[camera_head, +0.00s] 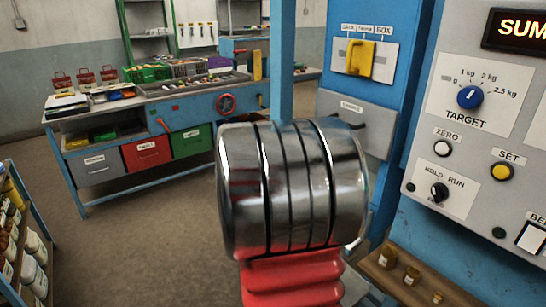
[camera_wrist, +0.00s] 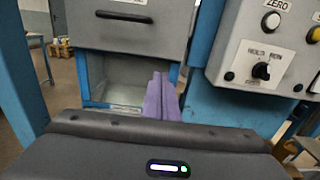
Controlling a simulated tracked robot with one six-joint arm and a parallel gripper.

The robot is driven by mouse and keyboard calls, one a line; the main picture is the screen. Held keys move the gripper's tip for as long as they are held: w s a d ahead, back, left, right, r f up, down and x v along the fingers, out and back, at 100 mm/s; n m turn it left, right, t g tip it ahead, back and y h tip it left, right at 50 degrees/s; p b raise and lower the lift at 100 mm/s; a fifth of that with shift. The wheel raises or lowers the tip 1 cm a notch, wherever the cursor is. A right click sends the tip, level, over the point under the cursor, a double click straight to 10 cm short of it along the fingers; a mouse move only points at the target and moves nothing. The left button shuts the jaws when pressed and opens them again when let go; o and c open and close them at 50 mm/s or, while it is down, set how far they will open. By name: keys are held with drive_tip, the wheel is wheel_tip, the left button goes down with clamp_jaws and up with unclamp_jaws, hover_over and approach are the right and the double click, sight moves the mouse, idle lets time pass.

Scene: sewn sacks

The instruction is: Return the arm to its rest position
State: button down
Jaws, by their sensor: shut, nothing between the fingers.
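In the wrist view, the dark body of my gripper fills the bottom, with a small lit strip on it. Two purple fingers of my gripper (camera_wrist: 160,76) rise past its edge, close together with nothing seen between them. They point toward the open bay (camera_wrist: 118,85) under a grey drawer front (camera_wrist: 128,27). In the head view, a ribbed metal cylinder and red bellows, apparently part of my arm, stand large in the middle. My gripper does not show clearly in that view.
A blue machine stands at the right, with a grey control panel (camera_head: 445,135) and a yellow handle (camera_head: 359,60). A wooden ledge (camera_head: 395,285) with small jars is below. A blue workbench (camera_head: 130,167) is at the back left. A shelf of tubs (camera_head: 35,255) stands left. Open floor (camera_head: 150,240) lies between.

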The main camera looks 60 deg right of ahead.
idle(0.4)
drive_tip(key=s+a+f+m+g+y, duration=0.1)
drive_tip(key=s+a+f+m+y, duration=0.45)
drive_tip(key=f, duration=0.25)
drive_tip(key=w+a+f+m+t+y, duration=0.25)
drive_tip(key=a+f+m+y, duration=0.2)
drive_tip(key=a+m, duration=0.4)
drive_tip(key=w+a+r+t+y, duration=0.2)
drive_tip(key=w+a+t, duration=0.1)
drive_tip(key=a, duration=0.9)
drive_tip(key=w+a+r+t+y, duration=0.2)
drive_tip(key=w+a+t, duration=0.1)
drive_tip(key=a, duration=1)
drive_tip(key=w+a+r+t+y, duration=0.3)
drive_tip(key=w+a+t, duration=0.1)
drive_tip(key=a, duration=0.8)
drive_tip(key=shift+w+a, duration=0.2)
drive_tip(key=shift+a, duration=0.2)
